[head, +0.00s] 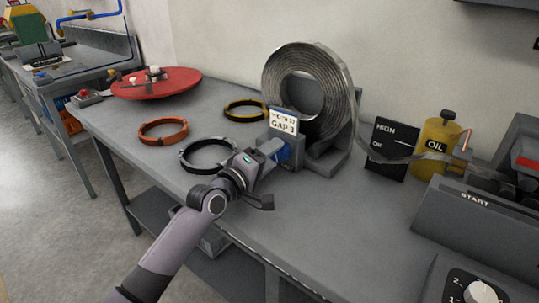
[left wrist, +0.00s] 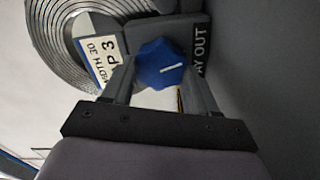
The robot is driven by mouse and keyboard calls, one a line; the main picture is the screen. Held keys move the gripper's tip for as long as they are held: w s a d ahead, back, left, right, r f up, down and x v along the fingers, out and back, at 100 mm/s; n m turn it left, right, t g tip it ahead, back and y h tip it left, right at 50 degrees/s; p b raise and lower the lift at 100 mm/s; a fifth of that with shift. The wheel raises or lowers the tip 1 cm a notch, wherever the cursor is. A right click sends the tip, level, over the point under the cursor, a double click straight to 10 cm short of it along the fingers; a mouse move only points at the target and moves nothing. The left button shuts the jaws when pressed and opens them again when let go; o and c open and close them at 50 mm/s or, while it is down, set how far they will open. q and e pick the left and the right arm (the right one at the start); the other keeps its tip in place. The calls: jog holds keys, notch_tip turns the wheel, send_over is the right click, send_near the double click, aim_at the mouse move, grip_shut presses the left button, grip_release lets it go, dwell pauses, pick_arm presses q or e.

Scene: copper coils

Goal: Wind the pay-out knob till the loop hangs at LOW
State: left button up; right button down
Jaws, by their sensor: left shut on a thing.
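The blue pay-out knob (head: 284,154) is on the front of the coil stand, under a white card. It shows in the left wrist view (left wrist: 161,66) with a white pointer line aimed right, beside "PAY OUT" lettering. My left gripper (head: 272,150) is shut on the knob, with one finger on each side in the left wrist view (left wrist: 160,78). The steel strip (head: 401,159) runs from the coil (head: 273,85) across the black HIGH/LOW board (head: 397,139). It sags in front of the board's lower part, around the lower word. My right gripper is out of view.
A yellow oil can (head: 437,146) stands right of the board. A grey machine (head: 480,215) marked START is at the right. Orange (head: 163,131), black (head: 208,155) and yellow (head: 246,109) rings and a red disc (head: 180,84) lie at the left.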

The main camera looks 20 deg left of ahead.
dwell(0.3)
pick_arm(q)
jog(key=o, duration=1.1)
jog(key=shift+c, duration=0.2)
jog(key=shift+v, duration=3.6)
jog(key=shift+s, duration=0.1)
